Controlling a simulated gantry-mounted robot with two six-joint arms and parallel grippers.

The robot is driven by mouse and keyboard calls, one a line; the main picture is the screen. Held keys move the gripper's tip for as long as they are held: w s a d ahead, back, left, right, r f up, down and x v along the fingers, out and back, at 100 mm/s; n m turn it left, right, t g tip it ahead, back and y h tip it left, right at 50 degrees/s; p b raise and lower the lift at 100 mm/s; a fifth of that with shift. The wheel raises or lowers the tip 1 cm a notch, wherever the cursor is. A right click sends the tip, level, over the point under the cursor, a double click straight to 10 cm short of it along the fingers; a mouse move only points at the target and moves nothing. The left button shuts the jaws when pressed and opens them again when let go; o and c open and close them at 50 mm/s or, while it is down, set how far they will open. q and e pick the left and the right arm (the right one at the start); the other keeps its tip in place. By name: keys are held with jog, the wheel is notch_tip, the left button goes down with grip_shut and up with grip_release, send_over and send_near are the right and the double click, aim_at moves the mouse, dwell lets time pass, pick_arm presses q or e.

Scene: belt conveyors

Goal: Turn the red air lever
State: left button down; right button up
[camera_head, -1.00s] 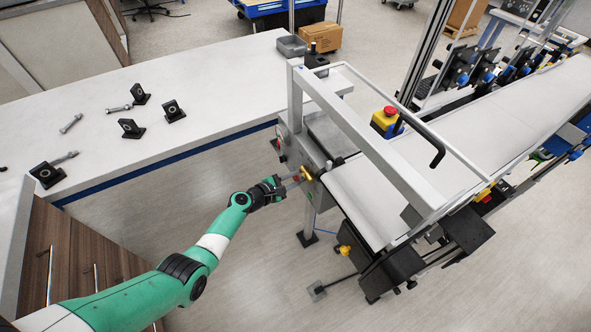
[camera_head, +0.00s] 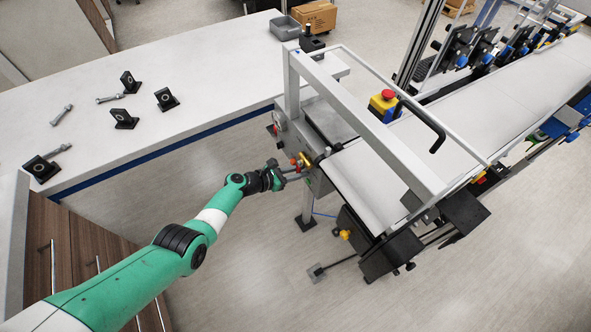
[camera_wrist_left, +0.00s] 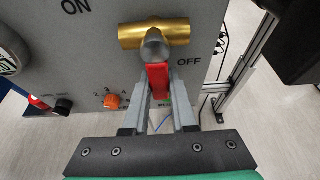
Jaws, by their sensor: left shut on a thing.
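The red air lever (camera_wrist_left: 158,80) shows in the left wrist view. It hangs down from a grey hub on a brass valve (camera_wrist_left: 154,34), between the ON mark at upper left and the OFF mark at right. My left gripper (camera_wrist_left: 159,98) is shut on the lever, one grey finger on each side. In the head view my left gripper (camera_head: 297,174) reaches the grey control box (camera_head: 318,180) at the near end of the conveyor. The lever is too small there to make out clearly. My right gripper is not in view.
An orange knob (camera_wrist_left: 112,101), a black knob (camera_wrist_left: 63,106) and a gauge (camera_wrist_left: 8,55) sit left of the lever. The conveyor frame (camera_head: 370,140) rises just beyond the box. A white table (camera_head: 190,70) holds several black brackets and bolts. Open floor lies below the box.

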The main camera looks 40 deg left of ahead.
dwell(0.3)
pick_arm(q)
jog(key=c, duration=0.7)
grip_release()
jog(key=p+v, duration=0.5)
jog(key=shift+w+d+r, duration=0.1)
jog(key=shift+w+r, duration=0.1)
jog(key=shift+r, duration=0.2)
jog(key=p, duration=0.3)
send_near(297, 171)
jog(key=shift+s+f, duration=0.2)
jog(key=shift+s, duration=0.15)
